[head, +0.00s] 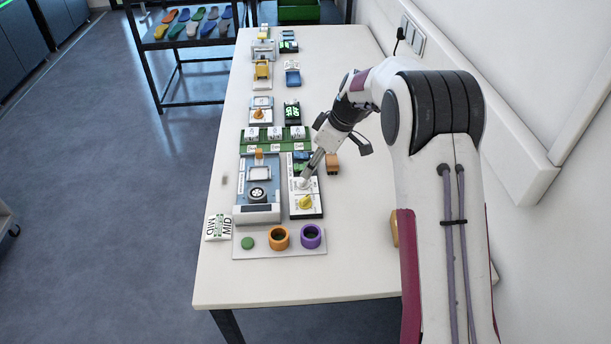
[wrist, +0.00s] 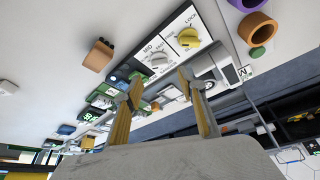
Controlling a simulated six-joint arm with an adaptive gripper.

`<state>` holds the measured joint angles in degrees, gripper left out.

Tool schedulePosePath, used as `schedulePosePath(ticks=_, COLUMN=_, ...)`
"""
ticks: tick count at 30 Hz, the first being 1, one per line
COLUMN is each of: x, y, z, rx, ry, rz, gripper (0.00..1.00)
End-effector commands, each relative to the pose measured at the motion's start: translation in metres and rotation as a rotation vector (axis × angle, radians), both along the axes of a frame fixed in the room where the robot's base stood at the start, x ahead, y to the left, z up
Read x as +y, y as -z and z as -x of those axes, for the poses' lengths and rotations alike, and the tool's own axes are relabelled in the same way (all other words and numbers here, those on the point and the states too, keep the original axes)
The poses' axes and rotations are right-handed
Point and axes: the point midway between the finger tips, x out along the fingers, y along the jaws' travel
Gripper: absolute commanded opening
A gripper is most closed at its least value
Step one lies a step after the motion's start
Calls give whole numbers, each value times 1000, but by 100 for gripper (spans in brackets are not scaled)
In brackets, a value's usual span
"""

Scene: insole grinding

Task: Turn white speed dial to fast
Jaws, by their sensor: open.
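The white speed dial (head: 302,184) is a round knob on a white and black control panel (head: 292,212), just behind a yellow knob (head: 306,202). In the wrist view the white dial (wrist: 158,59) sits beyond the fingertips, with small lettering around it that includes MID; its exact setting is hard to tell. My gripper (head: 306,174) points down at the dial from the right in the head view and partly covers it. In the wrist view my gripper (wrist: 160,84) has its two fingers apart with nothing between them. The dial appears in line with the gap, and contact is not visible.
The yellow knob (wrist: 188,38) is close beside the dial. A grey machine (head: 257,215) stands left of the panel, and a brown block (head: 332,164) lies to the right. Orange (head: 279,237) and purple (head: 311,236) rings stand in front. The table's right front is largely clear.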

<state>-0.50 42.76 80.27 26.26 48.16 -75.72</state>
Motion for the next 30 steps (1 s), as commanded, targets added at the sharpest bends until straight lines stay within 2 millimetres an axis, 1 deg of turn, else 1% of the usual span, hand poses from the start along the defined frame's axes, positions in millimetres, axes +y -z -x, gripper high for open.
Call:
schedulePosePath(ticks=9, x=12, y=34, z=-6, rx=3, ry=-1, rz=1, gripper=40)
schedulePosePath(ticks=15, x=19, y=52, z=-10, rx=2, ry=0, rz=0, gripper=40)
schedulePosePath(ticks=21, x=22, y=60, z=-12, rx=2, ry=1, rz=0, gripper=40)
schedulePosePath(ticks=29, x=22, y=61, z=-12, rx=1, ry=1, rz=1, gripper=40)
schedulePosePath(ticks=30, x=22, y=61, z=-12, rx=1, ry=1, rz=-1, gripper=38)
